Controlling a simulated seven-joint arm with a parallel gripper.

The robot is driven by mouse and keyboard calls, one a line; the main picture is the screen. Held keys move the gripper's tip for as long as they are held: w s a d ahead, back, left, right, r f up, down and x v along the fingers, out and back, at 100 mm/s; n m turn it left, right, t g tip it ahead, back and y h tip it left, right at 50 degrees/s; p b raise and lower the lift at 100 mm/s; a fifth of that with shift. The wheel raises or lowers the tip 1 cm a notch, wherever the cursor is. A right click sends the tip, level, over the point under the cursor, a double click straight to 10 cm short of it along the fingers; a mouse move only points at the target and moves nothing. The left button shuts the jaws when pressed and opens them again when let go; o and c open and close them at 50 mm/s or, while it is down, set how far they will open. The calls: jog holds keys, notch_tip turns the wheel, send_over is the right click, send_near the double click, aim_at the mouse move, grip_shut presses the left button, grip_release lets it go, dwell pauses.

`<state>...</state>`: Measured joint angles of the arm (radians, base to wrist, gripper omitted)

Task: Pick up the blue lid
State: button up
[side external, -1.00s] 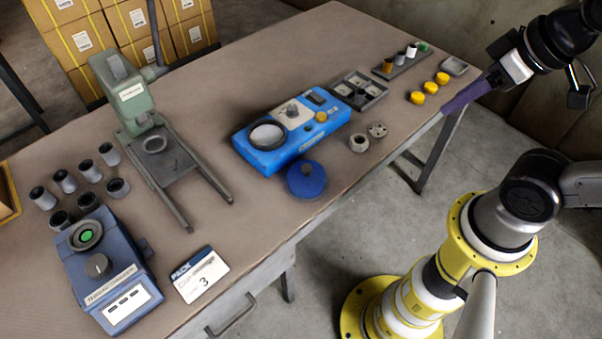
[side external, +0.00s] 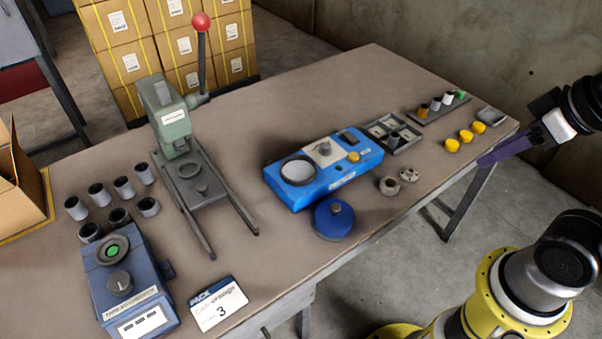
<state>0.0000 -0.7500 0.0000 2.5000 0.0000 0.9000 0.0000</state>
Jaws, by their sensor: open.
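The blue lid (side external: 333,222), a round blue disc with a small grey knob on top, lies flat on the table near its front edge. It is just in front of a blue device with a round pale dial. My gripper (side external: 484,161), with purple fingers, is open at the right, by the table's right end. It is well apart from the lid, and nothing shows between its fingers, which overlap in this view.
The blue device (side external: 322,168) stands close behind the lid. Two small grey metal parts (side external: 398,180) and several yellow caps (side external: 465,136) lie between the lid and my gripper. A green press (side external: 175,125) stands left. The tabletop in front of the press is partly clear.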

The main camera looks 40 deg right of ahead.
dwell(0.4)
jog(key=shift+o, duration=1.4)
